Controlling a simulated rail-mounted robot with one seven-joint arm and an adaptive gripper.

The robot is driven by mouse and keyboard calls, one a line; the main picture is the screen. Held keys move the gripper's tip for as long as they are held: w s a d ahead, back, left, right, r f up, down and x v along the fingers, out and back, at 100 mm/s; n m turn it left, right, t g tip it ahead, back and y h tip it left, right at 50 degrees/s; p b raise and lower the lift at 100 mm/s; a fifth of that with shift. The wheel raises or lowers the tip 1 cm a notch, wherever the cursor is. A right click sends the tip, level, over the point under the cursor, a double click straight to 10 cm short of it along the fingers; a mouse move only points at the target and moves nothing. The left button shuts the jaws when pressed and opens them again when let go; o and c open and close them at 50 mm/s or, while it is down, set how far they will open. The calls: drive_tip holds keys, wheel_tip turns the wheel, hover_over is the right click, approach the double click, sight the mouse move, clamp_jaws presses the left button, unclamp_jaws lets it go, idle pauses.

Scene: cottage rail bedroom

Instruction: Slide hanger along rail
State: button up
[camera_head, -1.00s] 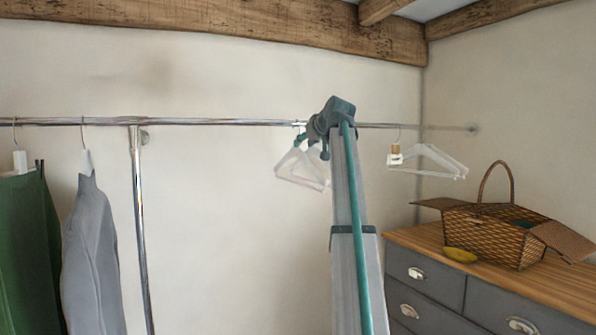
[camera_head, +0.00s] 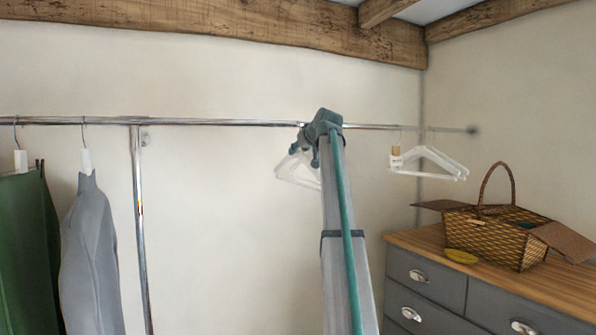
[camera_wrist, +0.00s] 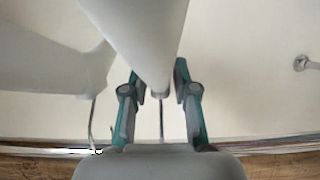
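A white hanger (camera_head: 296,170) hangs from the chrome rail (camera_head: 220,122), just left of my arm; part of it is hidden. My gripper (camera_head: 306,146) is at the top of this hanger, just below the rail. In the wrist view a white hanger (camera_wrist: 140,30) looms large, with its thin hook (camera_wrist: 161,120) between the two fingers of my gripper (camera_wrist: 158,78). The fingers stand apart with gaps beside the hook; contact with the hanger body cannot be told. White hangers (camera_head: 428,162) hang on the rail further right.
A green garment (camera_head: 28,250) and a grey garment (camera_head: 90,255) hang at the far left. A chrome post (camera_head: 140,220) supports the rail. A wicker basket (camera_head: 490,236) and a yellow object (camera_head: 461,256) are on the grey dresser (camera_head: 425,275). The rail between post and gripper is clear.

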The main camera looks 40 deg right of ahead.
clamp_jaws()
drive_tip(key=w+a, duration=0.3)
drive_tip(key=a, duration=1.3)
drive_tip(key=w+a+p, duration=0.1)
drive_tip(key=w+a, duration=0.2)
drive_tip(key=a, duration=1.2)
drive_tip(key=shift+a, duration=0.4)
idle(2.5)
drive_tip(key=shift+w, duration=0.1)
idle(0.3)
drive_tip(key=o, duration=0.5)
unclamp_jaws()
drive_tip(key=shift+c, duration=0.4)
drive_tip(key=shift+r, duration=0.1)
